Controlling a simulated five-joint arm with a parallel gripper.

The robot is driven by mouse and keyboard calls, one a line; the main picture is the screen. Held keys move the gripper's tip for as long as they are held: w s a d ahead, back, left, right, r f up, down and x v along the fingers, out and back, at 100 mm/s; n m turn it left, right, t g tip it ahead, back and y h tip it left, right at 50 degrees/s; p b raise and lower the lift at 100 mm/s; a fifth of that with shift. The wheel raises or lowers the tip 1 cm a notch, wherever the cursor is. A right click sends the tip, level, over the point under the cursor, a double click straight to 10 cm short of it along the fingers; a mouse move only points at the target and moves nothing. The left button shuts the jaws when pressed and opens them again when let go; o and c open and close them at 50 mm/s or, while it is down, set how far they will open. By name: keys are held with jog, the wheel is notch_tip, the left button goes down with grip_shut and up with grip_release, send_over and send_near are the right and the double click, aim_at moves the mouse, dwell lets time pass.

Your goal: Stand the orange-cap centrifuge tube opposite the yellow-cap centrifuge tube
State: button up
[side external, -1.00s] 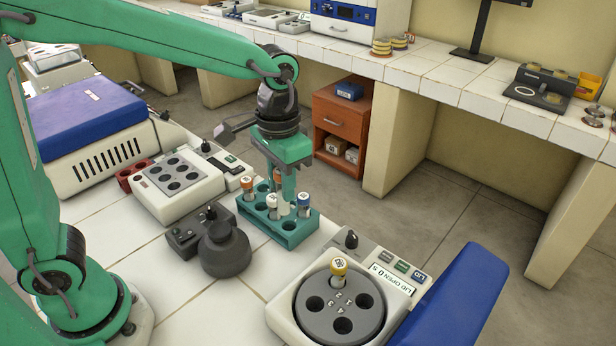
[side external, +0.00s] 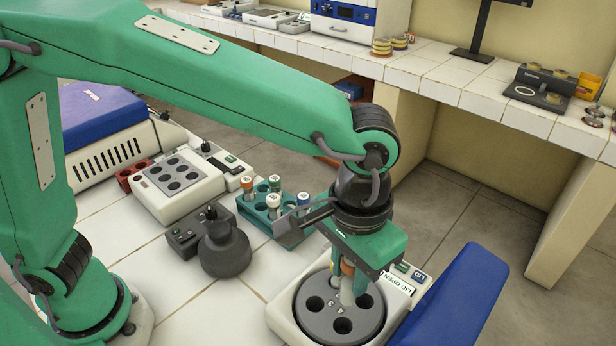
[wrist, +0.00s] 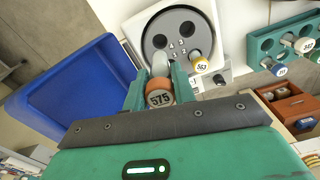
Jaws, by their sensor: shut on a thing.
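My gripper (side external: 354,292) is shut on an orange-cap tube (side external: 347,268), held upright above the centrifuge rotor (side external: 306,324). In the wrist view my gripper (wrist: 158,84) has the tube's orange cap (wrist: 159,99), marked 575, between its fingers. The yellow-cap tube (wrist: 200,64), marked 563, stands in one rotor hole, beside the held tube. My gripper hides most or all of it in the side view. The other rotor holes in sight are empty; the one across from the yellow-cap tube is the left hole (wrist: 160,41) in the wrist view.
The centrifuge's blue lid (side external: 455,300) stands open at the right. A teal rack (side external: 262,222) with several tubes, one orange-capped, stands behind left. A dark round-topped device (side external: 224,250) and a heater block (side external: 178,190) stand further left.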

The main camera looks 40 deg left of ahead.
aim_at(346, 305)
jog(key=shift+f, duration=0.2)
jog(key=shift+f, duration=2.7)
jog(key=shift+f, duration=0.45)
jog(key=shift+f, duration=0.7)
jog(key=shift+f, duration=0.3)
jog(key=shift+f, duration=1.3)
jog(key=shift+f, duration=0.15)
jog(key=o, duration=1.4)
